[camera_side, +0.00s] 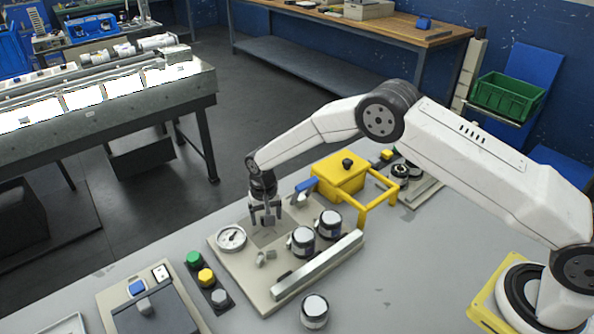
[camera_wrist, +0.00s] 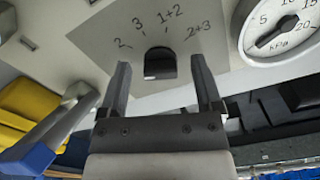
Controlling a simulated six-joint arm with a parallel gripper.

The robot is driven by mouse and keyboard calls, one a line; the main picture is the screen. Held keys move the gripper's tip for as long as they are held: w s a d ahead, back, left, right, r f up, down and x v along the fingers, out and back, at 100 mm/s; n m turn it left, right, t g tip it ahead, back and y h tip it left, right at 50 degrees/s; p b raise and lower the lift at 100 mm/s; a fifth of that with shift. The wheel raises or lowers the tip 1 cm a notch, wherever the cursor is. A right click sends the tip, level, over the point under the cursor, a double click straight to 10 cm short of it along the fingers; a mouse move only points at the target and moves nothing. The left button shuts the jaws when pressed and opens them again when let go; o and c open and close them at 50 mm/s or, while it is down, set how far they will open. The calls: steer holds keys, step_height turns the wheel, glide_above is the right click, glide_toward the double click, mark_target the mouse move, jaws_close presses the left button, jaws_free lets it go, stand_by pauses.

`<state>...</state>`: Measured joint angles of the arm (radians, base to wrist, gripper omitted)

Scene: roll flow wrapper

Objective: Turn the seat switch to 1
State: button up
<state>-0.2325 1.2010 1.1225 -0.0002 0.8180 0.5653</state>
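The seat switch (camera_wrist: 160,64) is a dark rounded knob on a light plate (camera_wrist: 95,35) in the wrist view. Labels 2, 3, 1+2 and 2+3 are printed around it. I see no label 1, and I cannot tell clearly which label the knob points at. My gripper (camera_wrist: 161,66) is open, with one finger on each side of the knob and visible gaps to it. In the side view my gripper (camera_side: 266,215) points down over the panel (camera_side: 232,266) and mostly hides the switch.
A pressure gauge (camera_side: 231,237) sits close beside the switch. Two dark, white-topped knobs (camera_side: 301,241) and a metal bar (camera_side: 318,264) are nearby. A blue-handled lever (camera_wrist: 28,160) and a yellow box (camera_side: 339,175) stand behind. Coloured buttons (camera_side: 206,277) are at the front left.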

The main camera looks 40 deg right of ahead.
steer(key=shift+r, duration=0.1)
steer(key=shift+r, duration=3.8)
steer(key=s+d+r+n+t, duration=0.1)
steer(key=s+d+r+n, duration=0.1)
steer(key=s+d+r, duration=0.85)
steer(key=s+d+n+t, duration=0.1)
steer(key=s+d, duration=0.1)
steer(key=s, duration=1.5)
steer(key=shift+s+d+f+n+t, duration=0.2)
steer(key=shift+d+f+n+t, duration=0.1)
steer(key=shift+d+f+n, duration=0.1)
